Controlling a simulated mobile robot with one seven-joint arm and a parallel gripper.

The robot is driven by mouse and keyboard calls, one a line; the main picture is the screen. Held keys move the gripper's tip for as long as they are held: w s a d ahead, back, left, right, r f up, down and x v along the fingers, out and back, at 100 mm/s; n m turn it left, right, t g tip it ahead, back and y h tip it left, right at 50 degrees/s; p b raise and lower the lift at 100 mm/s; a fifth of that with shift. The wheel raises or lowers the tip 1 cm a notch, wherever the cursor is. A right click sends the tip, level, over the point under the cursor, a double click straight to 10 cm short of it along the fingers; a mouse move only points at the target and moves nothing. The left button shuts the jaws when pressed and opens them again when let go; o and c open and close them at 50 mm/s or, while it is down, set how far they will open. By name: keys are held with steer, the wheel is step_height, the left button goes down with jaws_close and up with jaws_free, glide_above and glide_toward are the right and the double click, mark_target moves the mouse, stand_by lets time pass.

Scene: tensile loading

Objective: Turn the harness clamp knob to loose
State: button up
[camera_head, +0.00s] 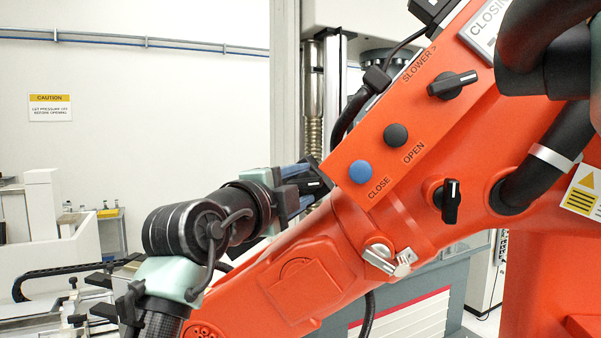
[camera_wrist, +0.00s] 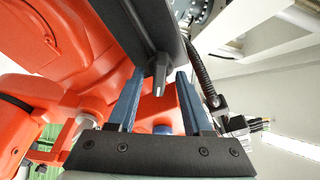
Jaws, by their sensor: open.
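In the wrist view, a dark grey knob (camera_wrist: 160,76) with a pale pointer line stands out from a dark beam (camera_wrist: 146,28). No label on it can be read. My gripper (camera_wrist: 160,74) has its two blue fingers open, one on each side of this knob, with gaps showing. In the head view, my gripper (camera_head: 312,187) is at the left edge of the orange panel (camera_head: 362,140), its tips partly hidden. That view shows two black knobs, one marked SLOWER (camera_head: 453,84) and one unlabelled (camera_head: 451,202); neither is labelled as the harness clamp.
A blue CLOSE button (camera_head: 360,172) and a black OPEN button (camera_head: 396,135) are on the panel. A silver latch (camera_head: 387,259) sits below. Thick black hoses (camera_head: 540,160) run at right. A ribbed black hose (camera_wrist: 203,75) passes right of the fingers.

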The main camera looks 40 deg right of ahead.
steer(key=shift+w+d+f, duration=0.1)
steer(key=shift+w+d, duration=0.05)
jaws_close()
steer(key=shift+n+b, duration=0.3)
steer(key=n+b, duration=0.2)
steer(key=shift+f+n, duration=0.2)
steer(key=shift+n, duration=0.1)
steer(key=n+t+b, duration=0.1)
steer(key=n, duration=0.1)
steer(key=n+b, duration=0.1)
steer(key=n, duration=0.2)
steer(key=shift+t+h, duration=0.4)
steer(key=n+t, duration=0.1)
steer(key=n, duration=0.3)
steer(key=n+t+b, duration=0.1)
steer(key=n, duration=0.2)
steer(key=shift+s+d+r+n, duration=0.1)
steer(key=shift+s+n, duration=0.1)
steer(key=shift+n, duration=0.2)
steer(key=n+t, duration=0.1)
steer(key=n, duration=0.1)
steer(key=n+t+y+p, duration=0.1)
steer(key=n, duration=0.2)
steer(key=shift+n+y, duration=0.3)
steer(key=shift+s+n+t+y+p, duration=0.15)
steer(key=shift+n+p, duration=0.25)
steer(key=shift+n, duration=0.55)
steer(key=shift+w+n+t+y+p, duration=0.1)
steer(key=shift+n+t+y+p, duration=0.2)
steer(key=shift+n, duration=0.65)
